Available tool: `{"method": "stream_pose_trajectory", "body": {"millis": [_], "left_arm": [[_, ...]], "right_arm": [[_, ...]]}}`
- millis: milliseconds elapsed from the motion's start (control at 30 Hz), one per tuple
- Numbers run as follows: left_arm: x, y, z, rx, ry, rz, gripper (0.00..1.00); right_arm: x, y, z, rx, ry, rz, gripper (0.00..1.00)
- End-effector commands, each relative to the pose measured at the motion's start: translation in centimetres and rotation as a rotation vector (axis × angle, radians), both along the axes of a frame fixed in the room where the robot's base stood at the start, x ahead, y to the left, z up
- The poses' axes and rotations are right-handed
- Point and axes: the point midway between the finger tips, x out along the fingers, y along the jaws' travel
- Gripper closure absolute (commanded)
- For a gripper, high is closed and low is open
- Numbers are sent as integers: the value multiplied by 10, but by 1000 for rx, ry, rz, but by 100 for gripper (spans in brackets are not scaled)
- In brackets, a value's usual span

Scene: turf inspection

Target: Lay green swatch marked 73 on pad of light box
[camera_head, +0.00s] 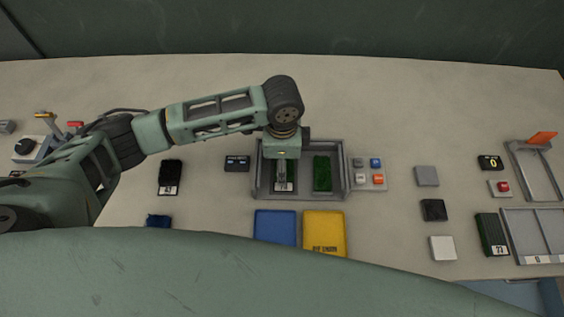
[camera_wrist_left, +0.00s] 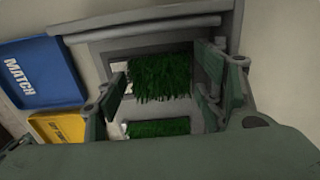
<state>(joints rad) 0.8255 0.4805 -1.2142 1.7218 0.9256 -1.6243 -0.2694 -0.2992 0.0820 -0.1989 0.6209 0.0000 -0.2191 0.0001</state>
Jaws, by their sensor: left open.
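The light box (camera_head: 349,172) is a grey open tray with two compartments, in the middle of the table; its rim (camera_wrist_left: 150,38) shows in the left wrist view. A green swatch (camera_head: 322,173) lies in its right compartment. Another swatch with a white label (camera_head: 283,187) is in the left compartment, mostly hidden by my left gripper (camera_head: 281,172). In the left wrist view this green swatch (camera_wrist_left: 160,77) is between the open fingers (camera_wrist_left: 165,95). Its number is not readable. A dark green swatch (camera_head: 490,230) with a label that seems to read 73 lies at the right. My right gripper is not in view.
A blue tray (camera_head: 275,229) and a yellow tray (camera_head: 324,232) stand in front of the box. A button panel (camera_head: 369,174) adjoins its right side. A black swatch (camera_head: 170,175) lies at left. A grey divided rack (camera_head: 535,225) stands at far right. The back of the table is clear.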

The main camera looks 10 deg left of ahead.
Motion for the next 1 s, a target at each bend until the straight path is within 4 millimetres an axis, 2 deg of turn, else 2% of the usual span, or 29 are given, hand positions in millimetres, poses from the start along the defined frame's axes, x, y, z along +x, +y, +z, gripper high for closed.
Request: {"method": "stream_pose_trajectory", "body": {"millis": [500, 700, 1000], "left_arm": [[1, 0, 98, -1, -3, 0, 37], [0, 0, 114, 1, 0, 1, 37], [0, 0, 115, 1, 0, 1, 37]], "right_arm": [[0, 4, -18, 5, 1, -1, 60], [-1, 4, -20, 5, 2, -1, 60], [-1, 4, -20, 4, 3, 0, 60]]}}
